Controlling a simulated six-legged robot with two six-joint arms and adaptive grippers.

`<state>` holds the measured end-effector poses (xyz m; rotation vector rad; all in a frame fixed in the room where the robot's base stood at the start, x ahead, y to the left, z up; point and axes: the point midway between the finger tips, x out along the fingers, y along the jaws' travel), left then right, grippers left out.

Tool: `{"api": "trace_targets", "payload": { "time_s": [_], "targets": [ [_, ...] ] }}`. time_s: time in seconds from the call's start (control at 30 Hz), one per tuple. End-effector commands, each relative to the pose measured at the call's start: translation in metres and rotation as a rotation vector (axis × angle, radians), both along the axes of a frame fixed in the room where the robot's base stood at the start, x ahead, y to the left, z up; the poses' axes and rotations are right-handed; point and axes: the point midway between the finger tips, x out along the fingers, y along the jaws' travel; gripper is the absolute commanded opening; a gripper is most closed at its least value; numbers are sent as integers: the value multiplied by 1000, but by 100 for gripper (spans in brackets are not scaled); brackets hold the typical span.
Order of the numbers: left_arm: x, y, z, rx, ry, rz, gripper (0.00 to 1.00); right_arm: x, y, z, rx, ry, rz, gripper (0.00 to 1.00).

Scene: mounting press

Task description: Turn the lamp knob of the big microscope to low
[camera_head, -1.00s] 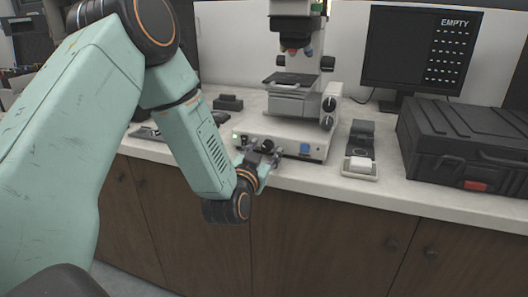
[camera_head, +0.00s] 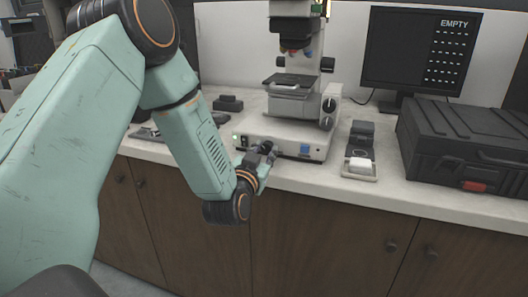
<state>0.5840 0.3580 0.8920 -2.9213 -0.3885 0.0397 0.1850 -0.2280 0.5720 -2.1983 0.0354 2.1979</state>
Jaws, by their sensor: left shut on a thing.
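The big microscope (camera_head: 290,100) stands on the counter in the middle, with its white base (camera_head: 285,136) facing me. A small green light shows at the left of the base front, and a blue square (camera_head: 305,149) sits to the right. My left gripper (camera_head: 264,148) is at the base front between them, shut on the dark lamp knob. The fingers largely hide the knob, and its setting cannot be read. My right gripper is not in view.
A black case (camera_head: 465,145) stands on the counter at the right, with a monitor (camera_head: 420,50) behind it. A small dark device with a white block (camera_head: 360,160) lies right of the microscope. The counter's front edge runs just below my gripper.

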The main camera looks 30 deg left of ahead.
Motion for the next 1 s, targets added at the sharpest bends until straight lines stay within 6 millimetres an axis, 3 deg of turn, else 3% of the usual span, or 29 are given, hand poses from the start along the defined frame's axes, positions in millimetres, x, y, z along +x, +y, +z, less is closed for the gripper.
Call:
{"api": "trace_targets", "payload": {
  "time_s": [1.0],
  "targets": [
    [-1,2,-1,-846,-203,0,0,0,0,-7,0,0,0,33]
  ]
}}
